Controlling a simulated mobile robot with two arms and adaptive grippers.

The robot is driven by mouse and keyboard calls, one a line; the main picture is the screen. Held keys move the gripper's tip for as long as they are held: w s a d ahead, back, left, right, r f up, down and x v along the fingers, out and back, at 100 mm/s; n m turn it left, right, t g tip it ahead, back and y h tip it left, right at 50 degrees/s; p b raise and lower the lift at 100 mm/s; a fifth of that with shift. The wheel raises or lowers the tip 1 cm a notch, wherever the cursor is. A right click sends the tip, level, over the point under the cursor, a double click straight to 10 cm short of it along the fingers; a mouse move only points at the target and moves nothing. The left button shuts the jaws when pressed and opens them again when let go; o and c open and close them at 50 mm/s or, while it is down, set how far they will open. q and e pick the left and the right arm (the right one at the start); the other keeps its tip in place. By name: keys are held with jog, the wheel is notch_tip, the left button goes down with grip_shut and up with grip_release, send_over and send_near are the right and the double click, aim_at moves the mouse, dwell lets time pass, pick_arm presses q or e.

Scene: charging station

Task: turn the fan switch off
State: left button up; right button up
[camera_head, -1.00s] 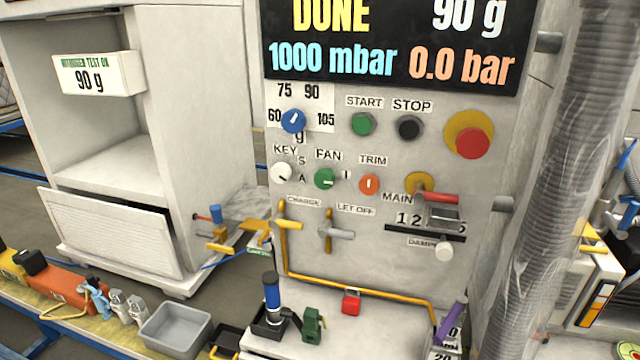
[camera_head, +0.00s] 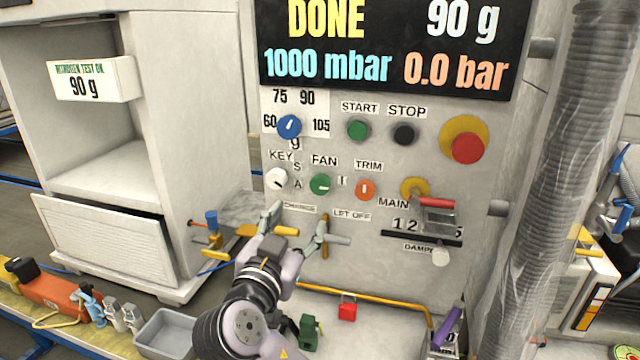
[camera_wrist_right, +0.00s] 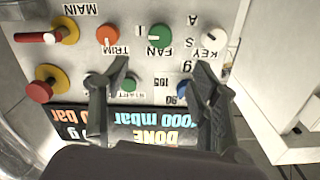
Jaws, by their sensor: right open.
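The fan switch is a green round knob (camera_head: 320,185) with a pale pointer mark, below the FAN label on the white panel. Its pointer lies about level, toward the right. My right gripper (camera_head: 296,222) is open and empty in front of the panel, below the knob in the head view. In the right wrist view, which is upside down, the green fan knob (camera_wrist_right: 159,37) lies beyond the two spread fingertips (camera_wrist_right: 160,68), between them sideways and not touched. My left gripper is not in view.
Close by are the white key knob (camera_head: 276,179), the orange trim knob (camera_head: 364,189) and the charge and let-off valve handles, partly behind my right gripper. The red-handled main switch (camera_head: 437,203) is to the right. A yellow pipe (camera_head: 372,297) runs below.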

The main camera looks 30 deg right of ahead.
aim_at(319, 187)
jog(key=p+x, duration=0.2)
jog(key=x, duration=1.3)
jog(key=shift+w+d+p, duration=0.15)
jog(key=shift+d+p, duration=0.05)
jog(key=shift+p, duration=0.1)
jog(key=c, duration=1.1)
jog(key=shift+c, duration=0.2)
